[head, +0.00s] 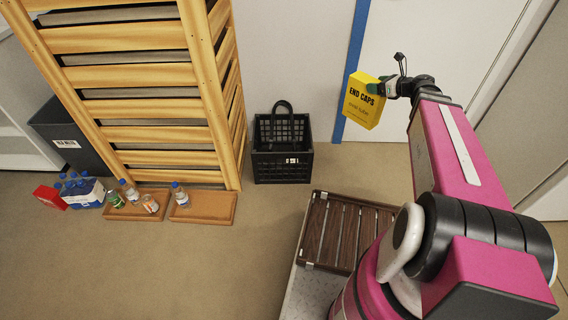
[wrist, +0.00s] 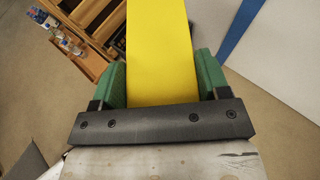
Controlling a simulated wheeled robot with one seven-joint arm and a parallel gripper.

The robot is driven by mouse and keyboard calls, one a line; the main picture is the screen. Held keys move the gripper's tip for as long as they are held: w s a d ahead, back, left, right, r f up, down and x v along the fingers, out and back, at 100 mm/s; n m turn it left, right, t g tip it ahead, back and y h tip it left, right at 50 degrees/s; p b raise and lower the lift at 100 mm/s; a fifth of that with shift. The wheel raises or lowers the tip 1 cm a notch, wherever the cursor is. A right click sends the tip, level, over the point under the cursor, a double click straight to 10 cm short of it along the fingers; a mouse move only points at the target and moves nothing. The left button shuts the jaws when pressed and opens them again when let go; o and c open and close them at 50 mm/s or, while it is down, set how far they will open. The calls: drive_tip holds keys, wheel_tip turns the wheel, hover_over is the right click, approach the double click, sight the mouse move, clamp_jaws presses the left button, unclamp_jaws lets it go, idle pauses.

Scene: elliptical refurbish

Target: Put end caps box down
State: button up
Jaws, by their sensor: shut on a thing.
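The yellow end caps box (head: 362,103) is held up in the air near the door in the head view, slightly tilted, with its "END CAPS" label facing me. My gripper (head: 384,87) is shut on the box near its upper right part. In the wrist view, my gripper (wrist: 161,80) has its two green fingers on either side of the yellow box (wrist: 160,45). The box's far end runs out of the top of that view. Nothing shows directly touching the box except the fingers.
A black crate with a handle (head: 283,165) stands on the floor by the wall. A slatted dark brown wooden crate (head: 340,235) lies near my base. A wooden slatted shelf (head: 150,85), trays with bottles (head: 205,209) and a red box (head: 50,196) are at left. Open floor lies between.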

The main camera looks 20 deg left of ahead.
drive_tip(key=w+a+f, duration=0.3)
drive_tip(key=a+f, duration=0.5)
drive_tip(key=a, duration=0.3)
drive_tip(key=w+a+f+n+g, duration=0.1)
drive_tip(key=w+a+f, duration=0.1)
drive_tip(key=a+f, duration=0.75)
drive_tip(key=w+a+f, duration=0.3)
drive_tip(key=a+f, duration=0.3)
drive_tip(key=a, duration=0.7)
wheel_tip(320, 180, down, 18)
drive_tip(key=shift+s+r+y, duration=0.25)
drive_tip(key=shift+s+y, duration=0.05)
drive_tip(key=shift+f, duration=0.45)
drive_tip(key=o, duration=1.5)
